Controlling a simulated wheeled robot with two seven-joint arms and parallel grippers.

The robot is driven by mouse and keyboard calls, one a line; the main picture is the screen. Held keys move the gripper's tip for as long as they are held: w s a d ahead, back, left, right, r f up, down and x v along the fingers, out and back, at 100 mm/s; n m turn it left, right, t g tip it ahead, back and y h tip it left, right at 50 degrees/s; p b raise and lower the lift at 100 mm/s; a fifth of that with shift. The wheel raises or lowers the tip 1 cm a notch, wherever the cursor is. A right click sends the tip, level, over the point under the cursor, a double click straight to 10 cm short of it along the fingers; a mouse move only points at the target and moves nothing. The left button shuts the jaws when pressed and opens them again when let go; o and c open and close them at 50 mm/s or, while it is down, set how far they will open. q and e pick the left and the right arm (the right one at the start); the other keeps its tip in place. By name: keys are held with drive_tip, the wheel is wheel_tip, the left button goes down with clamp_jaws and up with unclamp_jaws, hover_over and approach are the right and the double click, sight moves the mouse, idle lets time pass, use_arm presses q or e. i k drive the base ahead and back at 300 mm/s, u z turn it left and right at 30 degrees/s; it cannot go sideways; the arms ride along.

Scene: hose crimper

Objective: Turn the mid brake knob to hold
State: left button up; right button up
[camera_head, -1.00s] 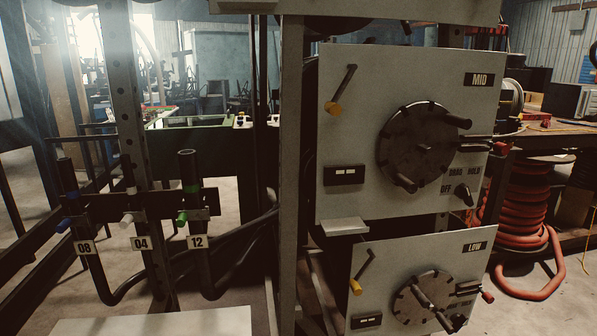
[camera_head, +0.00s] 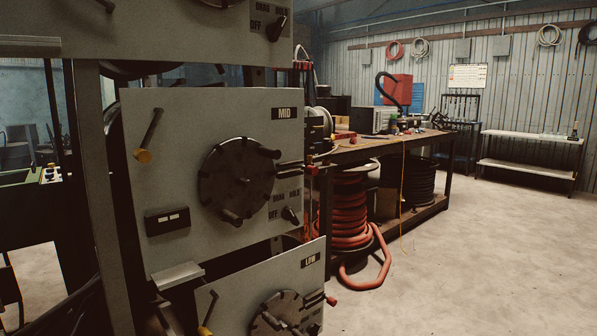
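The mid panel (camera_head: 165,120) is a grey plate labelled MID in the left half of the head view. Its brake knob (camera_head: 290,215) is a small black pointer knob at the lower right of the panel, below the OFF, DRAG and HOLD markings. The knob is tilted, and its exact setting is too small to tell. A dark round handwheel (camera_head: 236,181) with several pegs sits left of the knob. Neither of my grippers is in view.
A similar panel above has its own knob (camera_head: 276,27); the LOW panel (camera_head: 232,300) is below. A workbench (camera_head: 385,148) with red hose coils (camera_head: 348,212) beneath stands behind, right of the panels. The concrete floor (camera_head: 480,250) at right is clear.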

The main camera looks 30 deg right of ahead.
sight(287, 214)
drive_tip(key=u, duration=0.35)
drive_tip(key=k, duration=0.9)
drive_tip(key=z, duration=0.55)
drive_tip(key=i, duration=1.2)
drive_tip(key=u, duration=0.35)
